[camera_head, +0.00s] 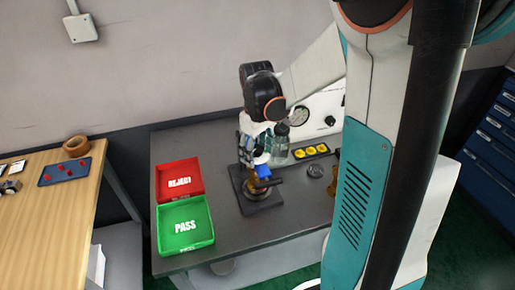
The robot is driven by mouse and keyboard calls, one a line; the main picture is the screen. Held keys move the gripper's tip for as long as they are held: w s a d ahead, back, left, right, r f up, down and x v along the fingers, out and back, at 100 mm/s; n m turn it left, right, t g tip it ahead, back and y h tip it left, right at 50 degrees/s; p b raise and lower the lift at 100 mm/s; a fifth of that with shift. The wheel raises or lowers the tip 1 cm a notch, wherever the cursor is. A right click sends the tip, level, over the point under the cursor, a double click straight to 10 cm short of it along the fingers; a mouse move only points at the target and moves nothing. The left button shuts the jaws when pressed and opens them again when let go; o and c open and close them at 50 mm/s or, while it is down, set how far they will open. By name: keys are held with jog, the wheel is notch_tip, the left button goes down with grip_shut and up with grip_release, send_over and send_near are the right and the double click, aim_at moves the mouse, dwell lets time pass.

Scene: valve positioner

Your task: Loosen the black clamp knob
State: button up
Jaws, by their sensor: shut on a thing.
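My gripper (251,160) points down over a small fixture on the grey bench, left of centre. It is shut on a part at the top of this fixture. That part is mostly hidden by the fingers and very small here; its place fits the black clamp knob, but I cannot make out its shape. The fixture has a brass-coloured body (249,190) on a dark square base plate (263,203). A blue part (263,171) and a dark piece (275,182) show just right of the gripper.
A red REJECT tray (180,165) and a green PASS tray (186,240) stand left of the fixture. A clear bottle (280,142), a black holder with yellow round pieces (311,152) and a gauge panel (322,118) are close behind and right. My arm hides the bench's right side.

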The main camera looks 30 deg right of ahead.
jog(key=m, duration=1.3)
jog(key=shift+s, duration=0.1)
jog(key=shift+s+a, duration=0.1)
jog(key=shift+s, duration=0.05)
grip_shut()
jog(key=shift+f, duration=0.1)
jog(key=n, duration=0.3)
jog(key=shift+n, duration=0.3)
jog(key=n, duration=0.3)
